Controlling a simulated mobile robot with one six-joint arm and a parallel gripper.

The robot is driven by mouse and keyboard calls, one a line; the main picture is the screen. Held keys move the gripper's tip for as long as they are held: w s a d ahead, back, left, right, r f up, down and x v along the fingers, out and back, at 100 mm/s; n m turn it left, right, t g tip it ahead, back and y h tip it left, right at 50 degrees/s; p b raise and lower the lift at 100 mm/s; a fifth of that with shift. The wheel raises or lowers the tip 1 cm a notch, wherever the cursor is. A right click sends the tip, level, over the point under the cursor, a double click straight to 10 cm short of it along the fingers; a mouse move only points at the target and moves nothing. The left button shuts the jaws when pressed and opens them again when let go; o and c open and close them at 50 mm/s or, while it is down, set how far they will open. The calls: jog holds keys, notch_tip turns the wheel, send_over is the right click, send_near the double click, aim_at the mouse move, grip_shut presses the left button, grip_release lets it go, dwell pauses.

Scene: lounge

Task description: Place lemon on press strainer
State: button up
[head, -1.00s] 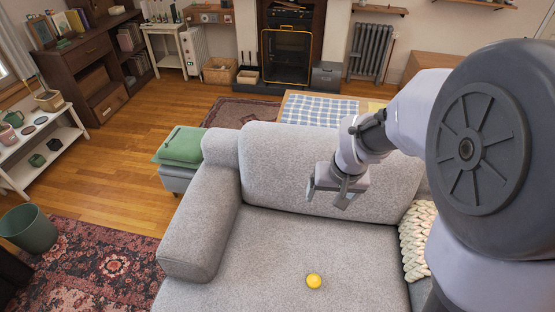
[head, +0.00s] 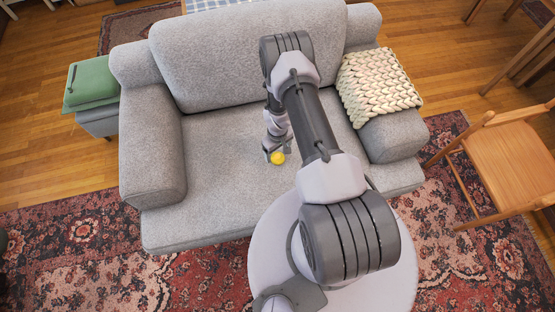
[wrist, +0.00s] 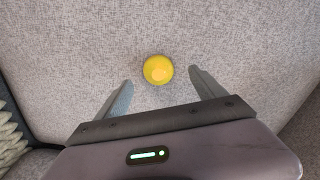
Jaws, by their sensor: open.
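The yellow lemon (head: 278,158) lies on the seat of the grey sofa (head: 215,155). In the wrist view the lemon (wrist: 158,70) sits just beyond the fingertips, roughly midway between them. My gripper (head: 276,153) is low over the seat, right at the lemon in the head view. In the wrist view my gripper (wrist: 158,84) has its two fingers spread wide with nothing between them but seat fabric. I see no press strainer in the current views.
The sofa's left arm (head: 152,155) and right arm (head: 392,135) rise beside the seat. A cream knitted throw (head: 375,85) lies over the right side. The left seat is clear.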

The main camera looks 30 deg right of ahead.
aim_at(278, 156)
jog(key=f+b, duration=0.1)
jog(key=f, duration=0.1)
jog(key=f+b, duration=0.1)
jog(key=f, duration=0.2)
jog(key=shift+w+d+f+b, duration=0.2)
jog(key=shift+w+f+b, duration=0.1)
jog(key=shift+f+b, duration=0.1)
jog(key=shift+r, duration=0.15)
jog(key=shift+c, duration=0.4)
